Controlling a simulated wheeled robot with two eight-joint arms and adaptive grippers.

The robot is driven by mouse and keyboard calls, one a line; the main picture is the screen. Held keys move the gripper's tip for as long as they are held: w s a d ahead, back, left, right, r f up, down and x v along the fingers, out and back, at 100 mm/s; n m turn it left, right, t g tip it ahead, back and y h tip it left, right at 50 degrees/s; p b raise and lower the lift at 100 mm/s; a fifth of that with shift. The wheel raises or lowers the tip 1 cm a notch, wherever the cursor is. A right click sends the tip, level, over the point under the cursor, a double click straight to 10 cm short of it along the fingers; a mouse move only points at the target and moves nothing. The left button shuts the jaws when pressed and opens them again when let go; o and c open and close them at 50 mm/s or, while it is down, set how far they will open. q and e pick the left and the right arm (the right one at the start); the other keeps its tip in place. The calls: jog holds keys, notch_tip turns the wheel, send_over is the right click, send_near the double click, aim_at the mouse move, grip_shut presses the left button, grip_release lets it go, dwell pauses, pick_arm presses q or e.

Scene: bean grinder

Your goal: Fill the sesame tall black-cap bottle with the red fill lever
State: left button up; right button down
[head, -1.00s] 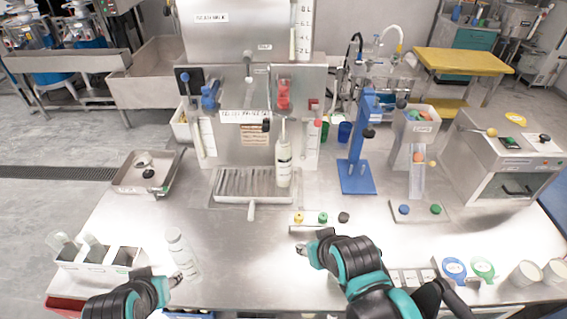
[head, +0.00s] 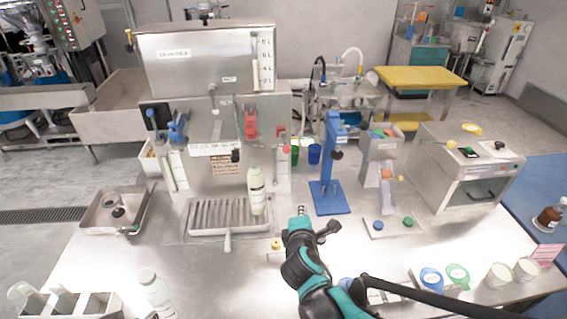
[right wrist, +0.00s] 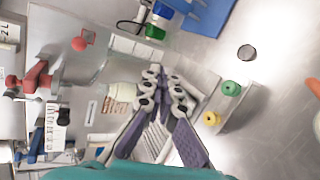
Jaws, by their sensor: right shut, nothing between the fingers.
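A tall pale bottle (head: 256,192), with no cap visible on it, stands upright at the right end of the drip tray (head: 195,229) under the steel dispenser. Its label is too small to read. The red lever (head: 250,122) is on the dispenser's front, above the bottle; it also shows in the right wrist view (right wrist: 33,78). My right gripper (head: 302,210) is shut and empty, to the right of the bottle and apart from it. In the right wrist view its fingertips (right wrist: 157,74) meet. My left gripper is out of view.
A second pale bottle (head: 156,293) stands at the front left beside a bin rack. A cap holder shows yellow (right wrist: 212,118) and green (right wrist: 231,88) caps; a dark cap (right wrist: 247,52) is nearby. A blue stand (head: 328,185) is right of the dispenser.

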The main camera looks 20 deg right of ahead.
jog(key=w+r+n+t, duration=0.2)
jog(key=w+n, duration=0.5)
jog(key=w+d+r+n+t, duration=0.1)
jog(key=w+r+n+t, duration=0.1)
jog(key=w+n, duration=0.5)
jog(key=shift+w+r+n, duration=0.3)
jog(key=shift+w+r, duration=0.35)
jog(key=shift+r, duration=0.1)
jog(key=shift+r, duration=0.1)
